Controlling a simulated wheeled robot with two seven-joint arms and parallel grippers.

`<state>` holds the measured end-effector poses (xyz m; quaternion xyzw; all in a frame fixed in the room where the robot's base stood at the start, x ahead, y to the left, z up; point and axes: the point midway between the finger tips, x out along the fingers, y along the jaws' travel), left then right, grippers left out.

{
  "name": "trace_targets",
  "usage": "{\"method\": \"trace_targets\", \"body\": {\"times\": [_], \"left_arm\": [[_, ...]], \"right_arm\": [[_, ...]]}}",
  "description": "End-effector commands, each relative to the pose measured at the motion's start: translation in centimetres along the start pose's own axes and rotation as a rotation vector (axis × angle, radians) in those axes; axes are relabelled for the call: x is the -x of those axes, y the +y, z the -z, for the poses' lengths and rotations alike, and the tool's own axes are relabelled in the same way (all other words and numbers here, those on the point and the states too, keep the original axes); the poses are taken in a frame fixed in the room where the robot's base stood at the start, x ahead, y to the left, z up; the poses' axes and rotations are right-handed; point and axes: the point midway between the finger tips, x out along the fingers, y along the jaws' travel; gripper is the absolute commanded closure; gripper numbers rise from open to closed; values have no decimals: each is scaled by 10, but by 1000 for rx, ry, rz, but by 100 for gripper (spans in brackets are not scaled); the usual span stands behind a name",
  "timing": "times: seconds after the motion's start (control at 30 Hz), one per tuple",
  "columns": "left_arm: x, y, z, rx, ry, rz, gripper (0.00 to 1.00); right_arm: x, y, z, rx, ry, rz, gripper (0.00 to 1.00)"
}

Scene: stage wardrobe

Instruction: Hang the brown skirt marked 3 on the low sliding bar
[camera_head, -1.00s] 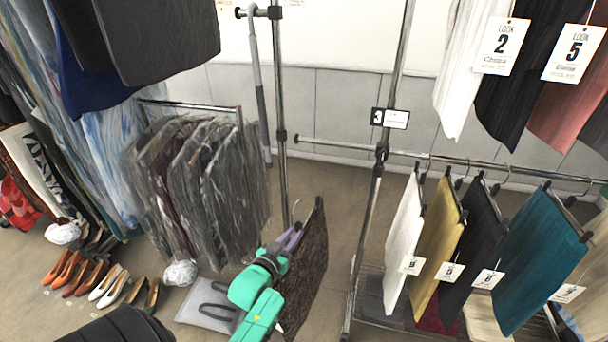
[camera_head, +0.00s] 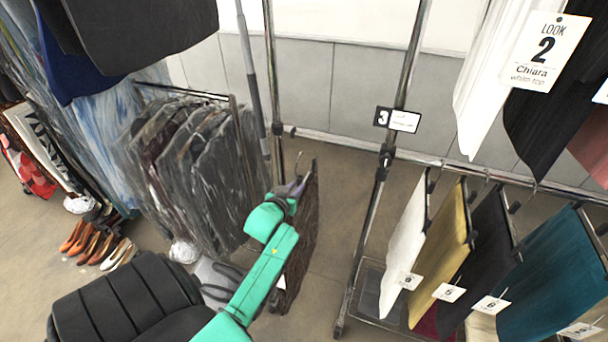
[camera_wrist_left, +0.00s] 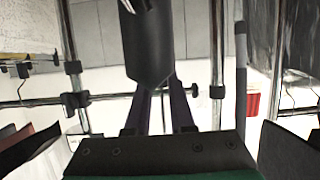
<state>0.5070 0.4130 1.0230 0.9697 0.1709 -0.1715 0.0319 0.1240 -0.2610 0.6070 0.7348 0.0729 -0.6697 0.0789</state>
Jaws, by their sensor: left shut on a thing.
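My left gripper (camera_head: 291,190) is shut at the top of a dark brown skirt (camera_head: 301,235), which hangs upright on a hanger with its hook (camera_head: 298,160) above. The skirt shows nearly edge-on, partly behind my green arm; I cannot read a mark on it. The skirt is left of that post and apart from the bar. In the left wrist view my purple fingers (camera_wrist_left: 163,108) are partly hidden by a black piece. My right gripper is not in view.
White (camera_head: 405,240), mustard (camera_head: 440,245), black and teal skirts (camera_head: 550,265) hang on the low bar with tags. A "LOOK 2" tag (camera_head: 545,50) hangs higher. Bagged garments (camera_head: 190,170) hang left, with shoes (camera_head: 95,245) on the floor. Floor shows between skirt and post.

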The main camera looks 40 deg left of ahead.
Motion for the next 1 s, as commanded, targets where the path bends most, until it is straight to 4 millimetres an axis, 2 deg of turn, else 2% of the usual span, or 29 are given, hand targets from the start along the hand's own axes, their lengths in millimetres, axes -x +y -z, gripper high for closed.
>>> {"method": "trace_targets", "body": {"times": [0.17,0.4,1.0], "left_arm": [[-7,0,2,0,4,-1,100],[-26,1,8,-1,5,-1,100],[-77,2,26,-1,5,-2,100]], "right_arm": [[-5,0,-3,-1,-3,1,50],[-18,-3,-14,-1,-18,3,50],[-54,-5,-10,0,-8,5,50]]}}
